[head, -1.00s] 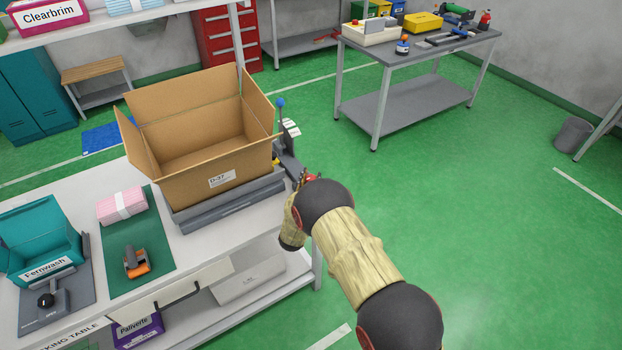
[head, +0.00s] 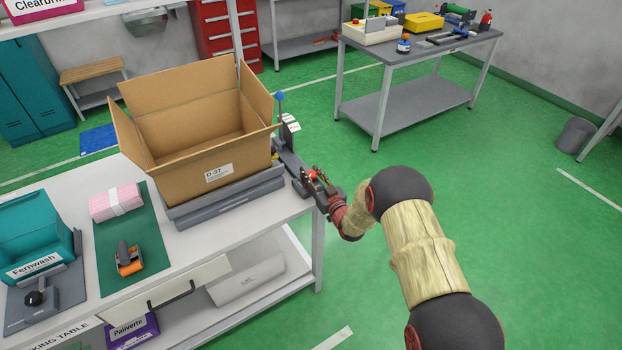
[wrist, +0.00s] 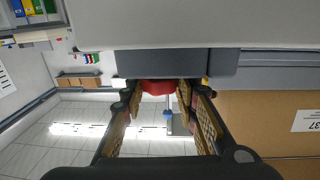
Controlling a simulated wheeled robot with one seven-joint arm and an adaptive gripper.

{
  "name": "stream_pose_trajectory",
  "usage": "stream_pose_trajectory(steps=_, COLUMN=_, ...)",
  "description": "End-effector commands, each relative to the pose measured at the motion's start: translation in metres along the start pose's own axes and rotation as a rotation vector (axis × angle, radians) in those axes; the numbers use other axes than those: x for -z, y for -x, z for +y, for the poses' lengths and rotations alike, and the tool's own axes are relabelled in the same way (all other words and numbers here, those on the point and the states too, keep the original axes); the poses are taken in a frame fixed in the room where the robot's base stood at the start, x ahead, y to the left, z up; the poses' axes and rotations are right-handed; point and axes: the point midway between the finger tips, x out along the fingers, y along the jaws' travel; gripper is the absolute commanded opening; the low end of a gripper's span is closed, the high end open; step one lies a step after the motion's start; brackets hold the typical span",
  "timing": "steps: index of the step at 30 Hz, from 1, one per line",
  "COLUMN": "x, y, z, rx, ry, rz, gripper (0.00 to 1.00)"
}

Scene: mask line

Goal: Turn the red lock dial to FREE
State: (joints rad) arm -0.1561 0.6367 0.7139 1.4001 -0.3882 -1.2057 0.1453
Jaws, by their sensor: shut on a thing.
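The red lock dial (head: 312,174) sits on the grey bracket at the right end of the packing table, beside the cardboard box. In the wrist view the red dial (wrist: 158,87) shows between my two fingers, below a dark grey bar. My gripper (head: 318,181) is shut on the dial, coming from the right side of the table; it also shows in the wrist view (wrist: 157,98). The fingers hide the dial's sides. I cannot read any FREE mark or tell which way the dial points.
The open cardboard box (head: 205,150) stands on a grey platform (head: 222,203) left of the dial. A lever with a blue knob (head: 280,96) rises behind the dial, near white labels (head: 291,123).

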Motion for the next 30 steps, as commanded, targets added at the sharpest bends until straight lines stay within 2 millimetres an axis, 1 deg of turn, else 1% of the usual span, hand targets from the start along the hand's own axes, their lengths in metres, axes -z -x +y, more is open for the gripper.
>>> stream_pose_trajectory(steps=1, x=-0.0029, y=0.0004, z=0.0048, rx=0.040, ry=0.001, rz=0.001, gripper=0.04)
stream_pose_trajectory(steps=18, x=-0.0021, y=-0.0014, z=0.0033, rx=0.570, ry=0.004, rz=0.001, gripper=0.05)
stream_pose_trajectory(steps=24, x=-0.0020, y=-0.0015, z=0.0021, rx=0.715, ry=0.003, rz=0.001, gripper=0.05)
stream_pose_trajectory(steps=30, x=-0.0011, y=-0.0014, z=0.0014, rx=0.811, ry=0.003, rz=0.001, gripper=0.05)
